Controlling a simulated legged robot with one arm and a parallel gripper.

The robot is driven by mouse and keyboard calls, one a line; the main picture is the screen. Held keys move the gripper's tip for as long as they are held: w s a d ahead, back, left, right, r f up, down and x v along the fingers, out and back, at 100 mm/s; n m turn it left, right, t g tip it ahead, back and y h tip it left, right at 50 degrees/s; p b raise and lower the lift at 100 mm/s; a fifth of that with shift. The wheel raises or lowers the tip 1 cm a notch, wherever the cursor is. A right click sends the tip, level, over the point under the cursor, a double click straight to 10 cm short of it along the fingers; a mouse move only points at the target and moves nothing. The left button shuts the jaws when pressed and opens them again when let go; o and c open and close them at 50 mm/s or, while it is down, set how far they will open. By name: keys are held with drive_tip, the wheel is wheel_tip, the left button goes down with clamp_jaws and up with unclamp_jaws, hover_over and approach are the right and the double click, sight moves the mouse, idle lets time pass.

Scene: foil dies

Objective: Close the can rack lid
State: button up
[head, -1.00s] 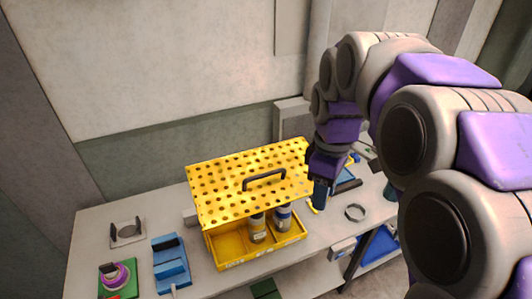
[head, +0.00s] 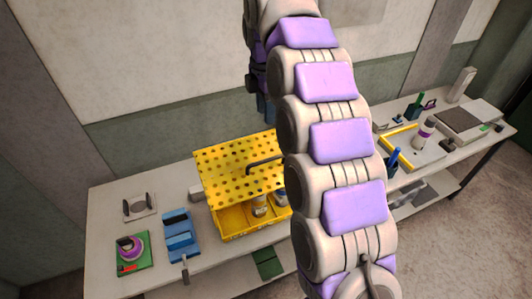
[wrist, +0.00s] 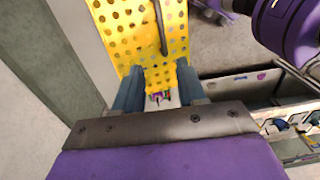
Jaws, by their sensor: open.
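The yellow perforated lid (head: 225,172) stands open above the yellow can rack (head: 236,235), tilted up toward the back wall. A dark handle (head: 262,165) is on the lid, partly hidden by my arm. At least two cans show inside the rack, one a pale can (head: 260,208). My gripper (head: 265,108) is open, above and behind the lid's back edge in the head view. In the wrist view the gripper (wrist: 160,86) has its fingers apart, with part of the lid (wrist: 150,30) seen beyond and between them. Whether they touch it, I cannot tell.
On the table (head: 105,215) left of the rack are a blue fixture (head: 178,235), a green pad with a purple round part (head: 130,248) and a small grey stand (head: 139,205). A yellow-edged tray (head: 410,150) lies at right. My arm covers the rack's right side.

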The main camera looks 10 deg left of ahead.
wheel_tip(320, 180, down, 3)
hover_over(261, 170)
drive_tip(key=d, duration=0.2)
drive_tip(key=f, duration=1.3)
drive_tip(key=shift+w+a+f, duration=0.15)
drive_tip(key=shift+w, duration=0.2)
drive_tip(key=shift+c, duration=0.4)
clamp_jaws()
